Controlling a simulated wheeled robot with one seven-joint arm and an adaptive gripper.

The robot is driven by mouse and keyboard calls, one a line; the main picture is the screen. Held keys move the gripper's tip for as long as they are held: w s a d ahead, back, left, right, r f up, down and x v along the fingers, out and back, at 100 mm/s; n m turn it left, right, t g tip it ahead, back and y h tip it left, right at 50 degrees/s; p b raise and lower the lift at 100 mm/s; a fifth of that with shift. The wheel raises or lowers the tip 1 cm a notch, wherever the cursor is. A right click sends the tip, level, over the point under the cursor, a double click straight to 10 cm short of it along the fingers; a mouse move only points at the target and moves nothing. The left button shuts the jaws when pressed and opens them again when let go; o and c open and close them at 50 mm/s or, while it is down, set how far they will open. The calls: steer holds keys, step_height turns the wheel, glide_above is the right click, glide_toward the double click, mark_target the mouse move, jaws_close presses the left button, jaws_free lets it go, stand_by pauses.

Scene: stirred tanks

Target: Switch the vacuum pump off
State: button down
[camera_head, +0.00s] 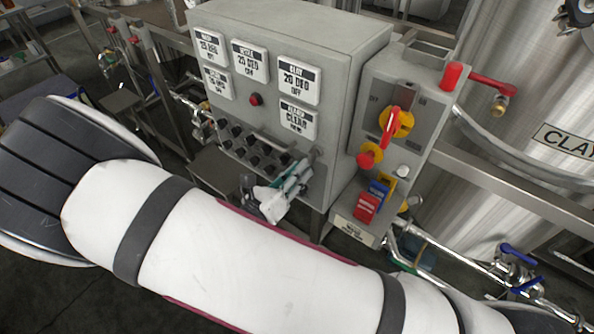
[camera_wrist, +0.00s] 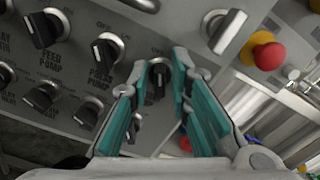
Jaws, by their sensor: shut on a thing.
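The grey control panel (camera_head: 290,55) carries rows of black rotary knobs at its lower part. In the wrist view, one black knob (camera_wrist: 158,82) sits between the teal-padded fingers of my gripper (camera_wrist: 160,68), which is shut on it. Its label is hidden or cut off, so I cannot read which pump it belongs to or its exact setting. The neighbouring knobs show labels like feed pump (camera_wrist: 43,28) and press pump (camera_wrist: 107,50). In the head view my gripper (camera_head: 297,180) is at the panel's lower right, and my arm hides the area below.
A smaller grey box (camera_head: 405,90) to the right has a red-and-yellow switch (camera_head: 396,121) and hanging blue and red tags. A red-and-yellow button (camera_wrist: 264,52) and a metal handle (camera_wrist: 229,32) are close to the fingers. A steel tank (camera_head: 520,80) stands at right.

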steer(key=shift+n, duration=0.5)
steer(key=c, duration=1.7)
jaws_free()
steer(key=v, duration=1.2)
